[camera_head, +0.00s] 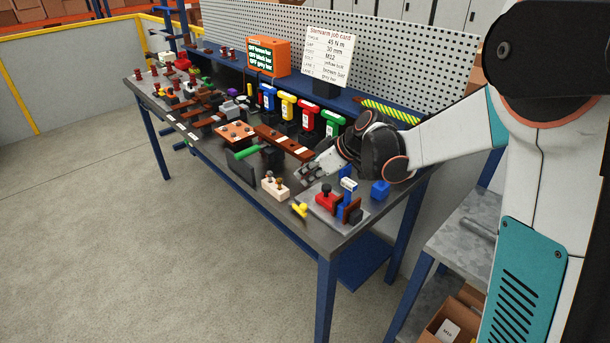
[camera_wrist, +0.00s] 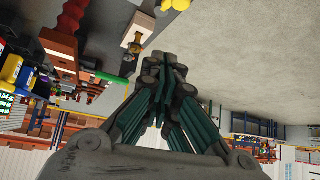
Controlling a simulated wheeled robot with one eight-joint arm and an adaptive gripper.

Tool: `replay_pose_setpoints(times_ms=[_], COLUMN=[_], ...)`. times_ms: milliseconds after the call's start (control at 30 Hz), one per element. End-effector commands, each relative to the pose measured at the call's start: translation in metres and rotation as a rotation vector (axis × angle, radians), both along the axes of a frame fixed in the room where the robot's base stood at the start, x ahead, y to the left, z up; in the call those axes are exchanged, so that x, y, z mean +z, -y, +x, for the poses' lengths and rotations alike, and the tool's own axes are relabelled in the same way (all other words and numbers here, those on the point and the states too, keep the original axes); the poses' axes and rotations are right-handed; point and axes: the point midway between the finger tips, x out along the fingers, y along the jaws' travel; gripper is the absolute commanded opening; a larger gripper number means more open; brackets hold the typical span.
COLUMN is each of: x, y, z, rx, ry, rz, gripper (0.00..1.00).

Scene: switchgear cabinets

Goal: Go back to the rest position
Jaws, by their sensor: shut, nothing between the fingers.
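My gripper (camera_head: 306,178) is over the right part of the dark workbench (camera_head: 340,228) in the head view, at the end of my outstretched arm. In the wrist view my gripper (camera_wrist: 165,68) shows its fingers brought together, with nothing between them. It is close to a light block with small knobs (camera_head: 274,187); I cannot tell the exact height above the bench. The light block also shows in the wrist view (camera_wrist: 138,30), beyond the fingertips.
A grey plate with red and blue parts (camera_head: 338,207), a yellow piece (camera_head: 299,209) and a blue block (camera_head: 380,190) lie near my arm. A green-handled tool (camera_head: 246,153) is to the left. A pegboard (camera_head: 400,62) and job card (camera_head: 329,54) stand behind. The floor in front (camera_head: 130,250) is clear.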

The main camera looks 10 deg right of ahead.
Motion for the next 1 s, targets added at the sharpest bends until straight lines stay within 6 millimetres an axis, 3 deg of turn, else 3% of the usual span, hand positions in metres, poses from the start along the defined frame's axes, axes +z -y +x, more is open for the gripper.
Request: replay_pose_setpoints(times_ms=[167, 267, 600, 1000], x=[0.008, 0.021, 0.065, 0.082], y=[0.001, 0.004, 0.022, 0.051], z=[-0.009, -0.026, -0.113, -0.22], rx=[-0.024, -0.072, -0.327, -0.633], ry=[-0.011, -0.034, -0.118, -0.146], rz=[-0.005, -0.016, -0.061, -0.081], gripper=[0.0, 0.0, 0.0, 0.0])
